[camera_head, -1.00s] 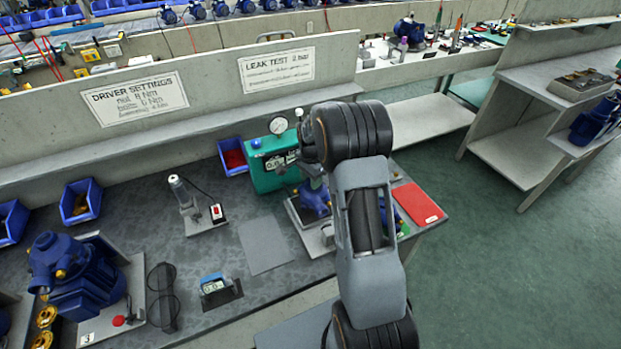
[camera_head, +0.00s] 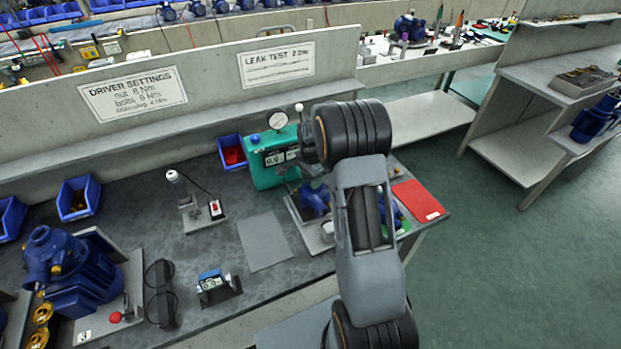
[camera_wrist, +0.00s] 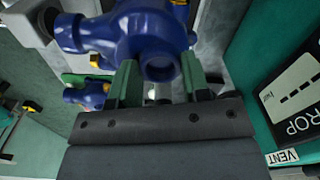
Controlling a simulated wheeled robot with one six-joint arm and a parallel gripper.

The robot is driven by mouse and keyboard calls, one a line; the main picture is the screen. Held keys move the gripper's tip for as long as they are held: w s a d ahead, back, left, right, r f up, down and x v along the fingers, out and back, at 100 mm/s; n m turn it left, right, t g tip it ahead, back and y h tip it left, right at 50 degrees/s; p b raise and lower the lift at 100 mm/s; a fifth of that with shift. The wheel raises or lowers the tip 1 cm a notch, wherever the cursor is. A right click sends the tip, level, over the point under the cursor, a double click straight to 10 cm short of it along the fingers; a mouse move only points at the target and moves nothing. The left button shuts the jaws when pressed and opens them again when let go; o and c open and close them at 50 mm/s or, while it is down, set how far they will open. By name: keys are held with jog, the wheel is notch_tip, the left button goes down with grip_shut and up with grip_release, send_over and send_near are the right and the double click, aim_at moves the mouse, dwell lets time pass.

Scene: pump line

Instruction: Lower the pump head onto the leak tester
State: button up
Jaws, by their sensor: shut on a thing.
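In the wrist view my gripper (camera_wrist: 155,85) is shut on the blue pump head (camera_wrist: 130,35), with its round opening facing the camera. In the head view the pump head (camera_head: 316,198) shows beside my arm, over the plate of the leak tester; my arm hides the gripper and much of that area. The leak tester (camera_head: 270,175) is a teal box with a round dial gauge and a display; its teal side also shows at the right of the wrist view (camera_wrist: 255,50). I cannot tell whether the pump head touches the plate.
A red folder (camera_head: 416,201) lies right of my arm near the bench end. A grey mat (camera_head: 264,241) is clear. A second blue part (camera_wrist: 88,96) lies below the pump head. A blue motor (camera_head: 75,275) stands far left; blue bins (camera_head: 78,200) line the back.

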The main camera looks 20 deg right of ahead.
jog(key=shift+f+b, duration=0.65)
jog(key=shift+f, duration=0.3)
jog(key=o, duration=1.6)
jog(key=shift+o, duration=0.2)
jog(key=shift+r, duration=0.15)
jog(key=shift+r+p, duration=3.05)
jog(key=shift+r, duration=1.3)
